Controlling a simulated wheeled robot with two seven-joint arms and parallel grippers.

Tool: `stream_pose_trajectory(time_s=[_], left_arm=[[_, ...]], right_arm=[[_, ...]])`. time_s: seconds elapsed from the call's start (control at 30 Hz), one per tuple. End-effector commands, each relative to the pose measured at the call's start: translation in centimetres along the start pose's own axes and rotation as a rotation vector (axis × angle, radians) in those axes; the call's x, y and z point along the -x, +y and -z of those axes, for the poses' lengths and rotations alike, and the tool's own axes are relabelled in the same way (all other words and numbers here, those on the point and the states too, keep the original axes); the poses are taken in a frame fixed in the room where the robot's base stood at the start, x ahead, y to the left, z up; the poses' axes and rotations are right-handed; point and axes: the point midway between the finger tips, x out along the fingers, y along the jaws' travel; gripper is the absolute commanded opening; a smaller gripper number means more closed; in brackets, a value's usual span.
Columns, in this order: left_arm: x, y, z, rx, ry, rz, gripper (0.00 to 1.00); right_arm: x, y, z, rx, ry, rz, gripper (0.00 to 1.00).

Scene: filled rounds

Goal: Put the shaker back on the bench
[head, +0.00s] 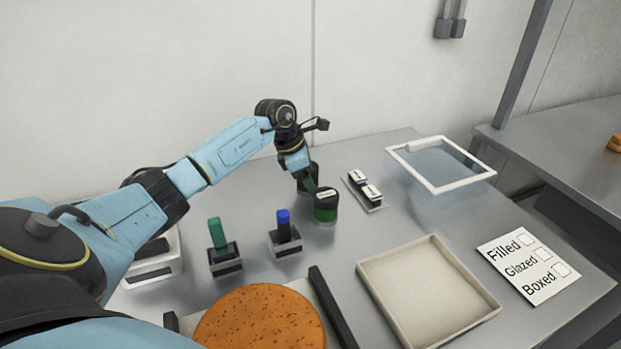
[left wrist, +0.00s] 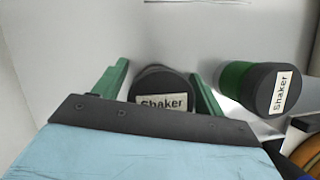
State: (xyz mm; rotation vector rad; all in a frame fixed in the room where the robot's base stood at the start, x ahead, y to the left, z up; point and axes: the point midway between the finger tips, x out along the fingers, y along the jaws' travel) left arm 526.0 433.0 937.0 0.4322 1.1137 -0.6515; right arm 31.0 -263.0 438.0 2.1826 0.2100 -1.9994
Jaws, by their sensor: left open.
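A shaker (head: 326,207) with a green body and a dark labelled lid stands upright on the grey bench (head: 390,150). My left gripper (head: 310,187) is just behind and left of it in the head view, pointing down. In the left wrist view its green fingers (left wrist: 159,72) are open, with a dark lid reading "Shaker" (left wrist: 160,88) between them. A second shaker with a green body (left wrist: 236,82) shows right of the fingers there. The shaker between the fingers is mostly hidden in the head view. I cannot tell whether the fingers touch it. My right gripper is not in view.
Green (head: 217,234) and blue-topped (head: 283,224) tools stand in holders. An orange speckled round (head: 262,322) lies in front. A pale tray (head: 372,286), a white-framed clear panel (head: 469,180), a small two-piece rack (head: 377,207) and a "Filled, Glazed, Boxed" card (head: 535,283) occupy the right side.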

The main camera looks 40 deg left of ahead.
Motion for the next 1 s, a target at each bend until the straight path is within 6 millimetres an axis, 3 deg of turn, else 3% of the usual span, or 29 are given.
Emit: stream_pose_trajectory(time_s=[0.27, 0.7, 1.0], left_arm=[[0.8, 0.1, -0.1, -0.001, 0.000, -0.002, 0.71], [9.6, 0.1, -0.1, -0.001, 0.001, -0.004, 0.71], [12.3, 0.0, -0.1, -0.001, 0.000, 0.000, 0.71]], right_arm=[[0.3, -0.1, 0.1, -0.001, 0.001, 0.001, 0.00], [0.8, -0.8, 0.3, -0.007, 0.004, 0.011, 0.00], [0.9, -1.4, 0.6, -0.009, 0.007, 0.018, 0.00]])
